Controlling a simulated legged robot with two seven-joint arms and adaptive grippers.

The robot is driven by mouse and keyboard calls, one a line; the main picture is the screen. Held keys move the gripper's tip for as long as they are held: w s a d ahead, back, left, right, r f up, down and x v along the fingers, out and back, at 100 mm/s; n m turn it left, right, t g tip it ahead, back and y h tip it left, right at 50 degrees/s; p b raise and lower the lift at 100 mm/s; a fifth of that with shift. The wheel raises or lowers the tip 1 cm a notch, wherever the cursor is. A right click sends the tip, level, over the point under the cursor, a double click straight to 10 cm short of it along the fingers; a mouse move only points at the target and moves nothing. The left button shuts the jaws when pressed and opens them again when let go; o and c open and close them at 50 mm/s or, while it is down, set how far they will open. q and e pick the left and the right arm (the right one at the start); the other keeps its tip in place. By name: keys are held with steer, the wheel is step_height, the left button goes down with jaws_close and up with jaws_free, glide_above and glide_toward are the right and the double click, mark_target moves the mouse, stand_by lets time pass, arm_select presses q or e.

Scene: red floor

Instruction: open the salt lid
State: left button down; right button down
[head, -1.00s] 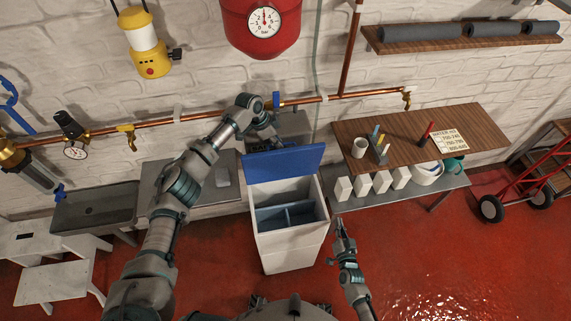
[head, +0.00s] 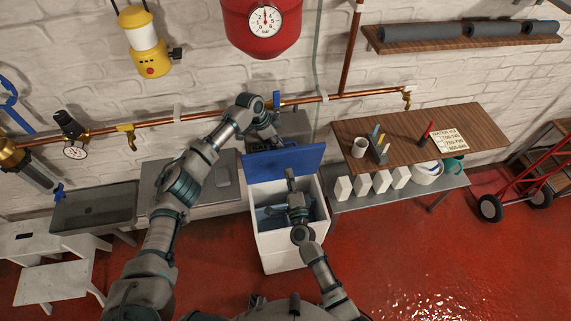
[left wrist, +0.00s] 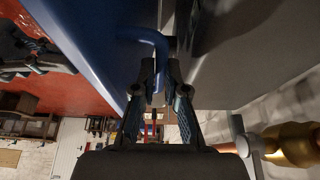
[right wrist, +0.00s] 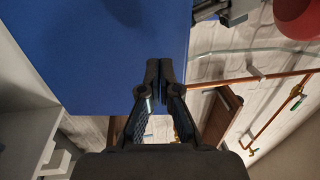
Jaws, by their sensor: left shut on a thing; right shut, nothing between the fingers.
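The white salt bin (head: 285,253) stands in the middle of the head view. Its blue lid (head: 306,157) is tilted up at the rear, and the bluish inside shows partly behind my right arm. My left gripper (head: 275,138) is behind the lid, partly hidden by it. In the left wrist view, my left gripper (left wrist: 160,75) is shut on the curved blue handle (left wrist: 146,38) beside the lid (left wrist: 85,45). My right gripper (head: 289,174) is above the bin opening, in front of the lid. In the right wrist view, it (right wrist: 158,75) is shut and empty, with the lid (right wrist: 105,50) ahead.
A wooden-topped table (head: 475,128) with a lower shelf of white blocks stands right of the bin. A metal counter (head: 190,178) and sink (head: 95,208) are to the left. A copper pipe (head: 200,115) runs along the wall behind. Red floor is open at front right.

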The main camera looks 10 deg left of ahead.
mark_target(285, 158)
arm_select(q)
steer(key=shift+s+d+f, duration=0.1)
steer(key=shift+d, duration=0.3)
arm_select(e)
steer(key=shift+x, duration=2.15)
